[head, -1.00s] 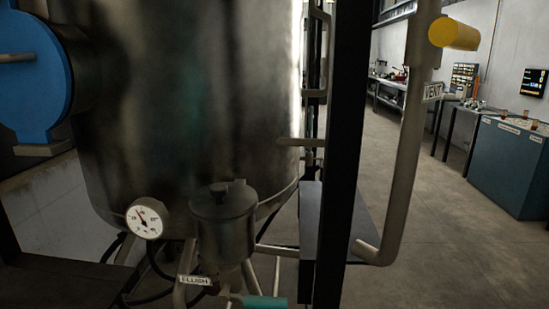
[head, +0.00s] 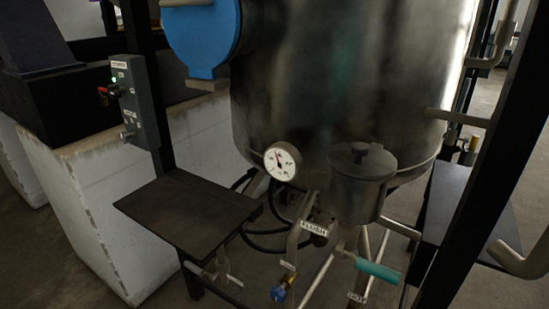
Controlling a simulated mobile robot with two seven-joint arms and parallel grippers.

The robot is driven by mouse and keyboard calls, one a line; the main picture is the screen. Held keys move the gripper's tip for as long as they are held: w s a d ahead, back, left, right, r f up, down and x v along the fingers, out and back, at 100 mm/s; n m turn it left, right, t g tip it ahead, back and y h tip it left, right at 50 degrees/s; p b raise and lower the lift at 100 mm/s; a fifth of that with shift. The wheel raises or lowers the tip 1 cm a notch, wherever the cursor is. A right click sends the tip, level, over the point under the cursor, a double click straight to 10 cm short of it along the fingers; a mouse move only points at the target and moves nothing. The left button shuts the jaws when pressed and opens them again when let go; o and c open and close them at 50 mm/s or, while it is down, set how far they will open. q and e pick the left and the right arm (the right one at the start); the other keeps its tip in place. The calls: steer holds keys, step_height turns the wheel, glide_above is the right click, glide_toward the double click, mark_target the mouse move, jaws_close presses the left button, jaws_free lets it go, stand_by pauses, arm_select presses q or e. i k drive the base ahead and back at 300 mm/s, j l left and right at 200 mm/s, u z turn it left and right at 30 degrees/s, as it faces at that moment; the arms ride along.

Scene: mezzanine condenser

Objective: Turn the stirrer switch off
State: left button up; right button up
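A grey control box (head: 138,103) is fixed to a dark upright post at the upper left in the head view. It has a label at its top that is too small to read surely, a lit green lamp (head: 114,80), a red and black rotary switch (head: 108,94) and a lower metallic knob (head: 127,136). I cannot tell from the labels which of these is the stirrer switch. Neither of my grippers shows in the head view.
A large steel vessel (head: 340,75) with a blue round flange (head: 200,38) fills the middle. A dark shelf (head: 190,215) juts out below the box. A dial gauge (head: 282,161), a teal-handled valve (head: 378,270) and pipes stand lower right. A pale low wall (head: 100,205) stands left.

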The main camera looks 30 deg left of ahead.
mark_target(114, 92)
steer(key=u, duration=1.75)
steer(key=z, duration=0.5)
steer(key=i+j+z, duration=0.1)
steer(key=j+z, duration=0.3)
steer(key=i+j+z, duration=0.1)
steer(key=j+z, duration=0.7)
steer(key=j, duration=0.45)
steer(key=j+z, duration=0.1)
steer(key=j, duration=0.5)
steer(key=k+j+z, duration=0.1)
steer(key=j, duration=0.5)
steer(key=k+j+z, duration=0.1)
steer(key=j, duration=0.5)
